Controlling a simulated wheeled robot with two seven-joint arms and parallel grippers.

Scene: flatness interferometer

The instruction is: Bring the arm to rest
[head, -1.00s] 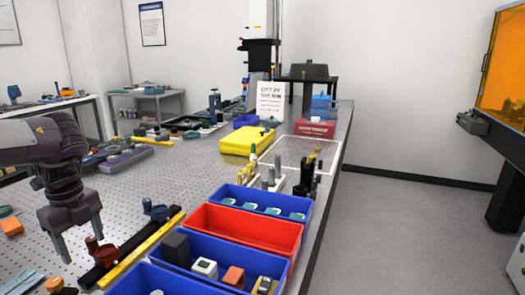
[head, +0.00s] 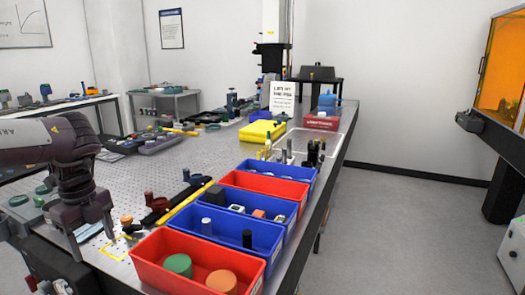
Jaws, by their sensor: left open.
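My left arm comes in from the left edge in the head view. My left gripper (head: 92,246) points down, with its two fingers apart and nothing between them. It hangs over the left front part of the perforated metal table (head: 150,172), left of the red front bin. Its height above the table is hard to judge. My right gripper is not clearly in view.
Free floor (head: 400,220) is at right.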

